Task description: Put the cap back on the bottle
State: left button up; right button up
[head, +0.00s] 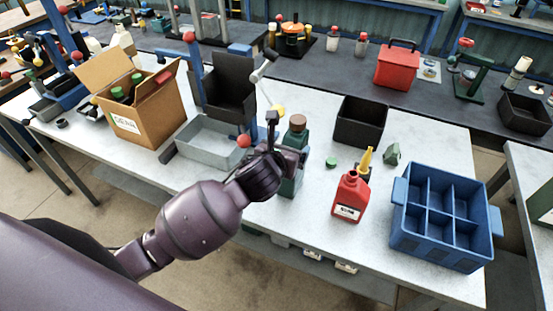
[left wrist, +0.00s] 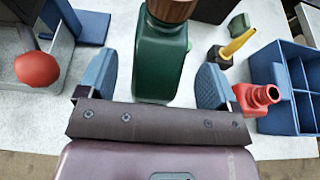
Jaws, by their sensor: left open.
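A dark green bottle (head: 292,182) stands upright on the white table with a wide brown cap (head: 298,122) on its top. My left gripper (head: 288,152) is open at the bottle; in the left wrist view its blue fingers stand apart on either side of the green bottle (left wrist: 160,65). A small green cap (head: 331,162) lies on the table to the right. A red bottle (head: 349,198) with a pale label stands near it, and the left wrist view shows its neck (left wrist: 265,95) open. My right gripper is not in view.
A yellow funnel (head: 365,159) stands behind the red bottle. A blue divided crate (head: 440,245) is at the right, a black bin (head: 361,122) at the back, a grey tray (head: 208,143) and cardboard box (head: 142,115) at the left. A green crumpled object (head: 392,153) lies near the funnel.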

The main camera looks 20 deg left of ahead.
pick_arm(q)
jog(key=v, duration=0.8)
jog(key=shift+s, duration=0.1)
dwell(0.3)
jog(key=s+a+f+n, duration=0.3)
jog(key=s+f+n, duration=0.2)
jog(key=n, duration=0.7)
jog(key=s+a+f+n+g, duration=0.1)
jog(key=s+a+f+n, duration=0.3)
jog(key=f+n, duration=0.6)
jog(key=s+a+f+n+g, duration=0.1)
jog(key=s+a+f+n, duration=0.2)
jog(key=s+f+n, duration=0.4)
jog(key=n, duration=0.6)
jog(key=shift+s+a+f+n+y, duration=0.15)
jog(key=shift+a+f+n+y, duration=0.15)
jog(key=shift+f, duration=0.05)
